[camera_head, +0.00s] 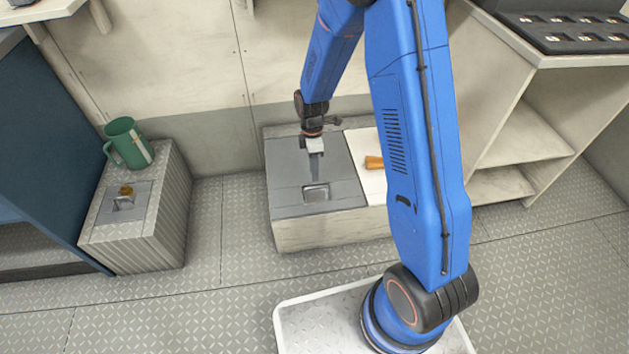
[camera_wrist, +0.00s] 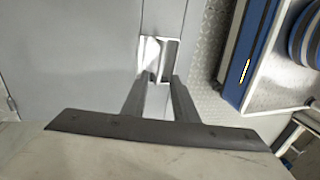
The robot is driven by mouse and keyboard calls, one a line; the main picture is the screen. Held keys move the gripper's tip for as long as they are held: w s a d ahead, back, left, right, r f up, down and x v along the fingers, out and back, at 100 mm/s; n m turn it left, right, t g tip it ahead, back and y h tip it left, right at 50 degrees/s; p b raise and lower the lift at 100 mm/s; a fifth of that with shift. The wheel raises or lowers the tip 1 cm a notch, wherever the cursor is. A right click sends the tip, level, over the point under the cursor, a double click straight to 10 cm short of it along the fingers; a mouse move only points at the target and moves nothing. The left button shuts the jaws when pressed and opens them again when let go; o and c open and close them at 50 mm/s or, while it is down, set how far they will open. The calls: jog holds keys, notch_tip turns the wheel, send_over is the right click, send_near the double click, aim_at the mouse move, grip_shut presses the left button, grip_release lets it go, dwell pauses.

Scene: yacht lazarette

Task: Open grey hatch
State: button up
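The grey hatch (camera_head: 290,178) is a flat lid on top of a low pale box, and it lies closed. A small metal latch handle (camera_head: 316,193) sits in a recess near its front edge. My gripper (camera_head: 317,178) points down over the hatch, just behind the handle in the head view. In the wrist view the hatch (camera_wrist: 75,60) fills the left side, and the handle (camera_wrist: 151,52) shows just beyond my fingertips (camera_wrist: 160,78). The fingers are apart with a gap between them, and nothing is clearly held. I cannot tell whether they touch the handle.
Beside the hatch is a white panel (camera_head: 366,148) with an orange-brown handle (camera_head: 374,162), partly hidden by my arm. A ribbed grey box (camera_head: 165,222) at left carries a green mug (camera_head: 127,143). Pale shelves (camera_head: 525,140) stand at right. The floor in front is clear.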

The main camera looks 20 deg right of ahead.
jog(key=shift+s+f, duration=0.25)
jog(key=shift+f, duration=1)
jog(key=shift+s+f, duration=0.25)
jog(key=shift+f, duration=1)
jog(key=shift+c, duration=0.2)
grip_shut()
